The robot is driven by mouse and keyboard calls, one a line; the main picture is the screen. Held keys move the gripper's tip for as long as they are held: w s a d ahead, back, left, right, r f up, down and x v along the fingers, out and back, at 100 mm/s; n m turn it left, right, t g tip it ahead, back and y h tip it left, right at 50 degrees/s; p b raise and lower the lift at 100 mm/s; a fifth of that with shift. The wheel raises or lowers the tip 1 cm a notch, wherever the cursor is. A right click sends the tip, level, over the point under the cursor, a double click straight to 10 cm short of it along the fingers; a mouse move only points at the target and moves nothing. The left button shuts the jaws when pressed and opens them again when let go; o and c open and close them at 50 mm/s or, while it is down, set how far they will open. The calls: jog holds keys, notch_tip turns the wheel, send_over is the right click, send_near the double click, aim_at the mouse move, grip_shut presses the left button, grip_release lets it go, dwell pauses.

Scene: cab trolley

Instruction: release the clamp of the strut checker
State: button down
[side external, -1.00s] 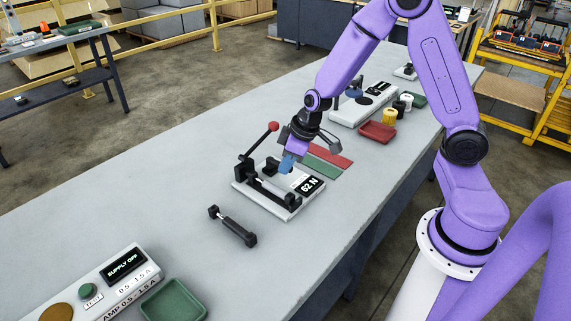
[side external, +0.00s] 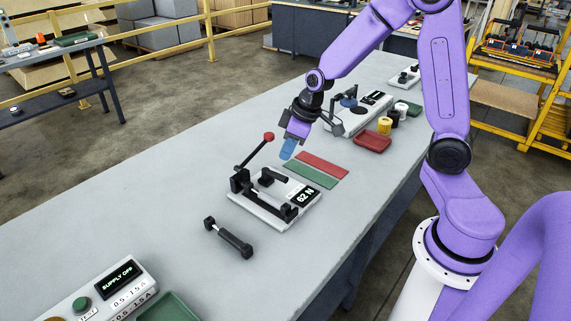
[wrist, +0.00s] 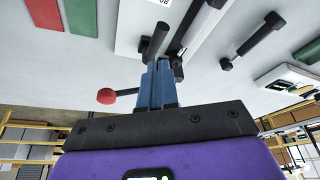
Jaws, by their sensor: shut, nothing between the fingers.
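The strut checker (side external: 262,212) is a white base on the bench with black fittings and a dark display (side external: 306,195) reading 62 N. A dark strut (side external: 266,200) lies along its front between black end blocks. A lever with a red knob (side external: 268,137) slants up at its left end; the knob also shows in the wrist view (wrist: 106,96). A short black handle (side external: 272,177) lies behind the strut. My gripper (side external: 287,154), with blue fingers, is shut and empty, above and behind the checker. In the wrist view its fingertips (wrist: 157,66) overlap a dark post-like part; contact cannot be told.
A loose dark strut (side external: 228,238) lies in front of the checker. Red (side external: 322,164) and green (side external: 310,174) strips lie behind it. A red tray (side external: 372,143), small pots and another device stand farther back. A supply unit (side external: 108,288) and green tray (side external: 168,309) are front left.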

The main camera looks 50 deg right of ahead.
jog(key=r, duration=0.3)
jog(key=shift+w+d+r, duration=0.1)
jog(key=shift+d, duration=0.25)
jog(key=s+a+r+n+g, duration=0.15)
jog(key=s+a, duration=0.35)
jog(key=s, duration=0.5)
jog(key=s+a+r+n+g, duration=0.1)
jog(key=s+a+n+g, duration=0.2)
jog(key=s, duration=0.6)
jog(key=s+n+t+h, duration=0.1)
jog(key=s+n, duration=0.1)
jog(key=s, duration=0.6)
jog(key=shift+d+h, duration=0.3)
jog(key=shift+d, duration=0.1)
